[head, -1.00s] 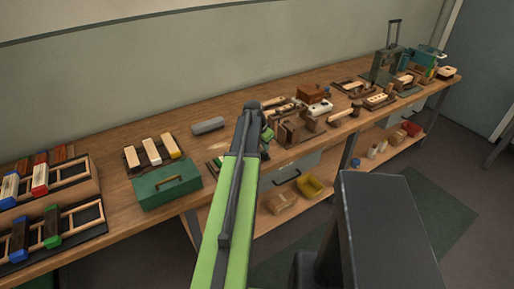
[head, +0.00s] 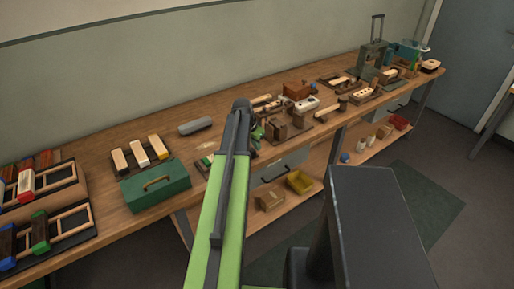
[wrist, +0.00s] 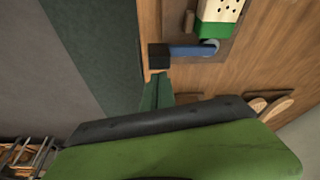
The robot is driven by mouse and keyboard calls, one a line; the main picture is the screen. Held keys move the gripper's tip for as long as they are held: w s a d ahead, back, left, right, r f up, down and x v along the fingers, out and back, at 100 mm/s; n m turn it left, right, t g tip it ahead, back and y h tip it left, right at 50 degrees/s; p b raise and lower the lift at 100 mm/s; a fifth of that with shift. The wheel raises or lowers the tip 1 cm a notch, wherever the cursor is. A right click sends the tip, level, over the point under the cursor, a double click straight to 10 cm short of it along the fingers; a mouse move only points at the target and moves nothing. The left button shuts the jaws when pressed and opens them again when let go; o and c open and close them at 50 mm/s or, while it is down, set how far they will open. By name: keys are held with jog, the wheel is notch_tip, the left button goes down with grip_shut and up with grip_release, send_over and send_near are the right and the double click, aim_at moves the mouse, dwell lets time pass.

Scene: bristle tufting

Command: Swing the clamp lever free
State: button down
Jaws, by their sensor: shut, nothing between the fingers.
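In the wrist view, the blue clamp lever (wrist: 190,51) lies sideways across a dark fixture, with a black block (wrist: 159,56) at its left end. A cream brush block (wrist: 222,10) with holes and a green end sits just above the lever. My gripper (wrist: 156,78) shows as narrow green fingers, closed together and empty, just below the black block. Whether they touch it I cannot tell. In the head view my arm covers much of the fixture, and the lever cannot be made out there.
On the wooden bench (head: 100,225), a green toolbox (head: 155,187) stands left of my arm. A grey case (head: 197,127) lies behind. Wooden blocks (head: 275,130) and several fixtures stand to the right. A yellow bin (head: 300,182) sits on the lower shelf.

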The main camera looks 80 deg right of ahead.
jog(key=s+d, duration=0.2)
jog(key=shift+s, duration=0.3)
jog(key=p+v, duration=0.9)
jog(key=v, duration=0.1)
jog(key=shift+d, duration=0.1)
jog(key=shift+w, duration=0.15)
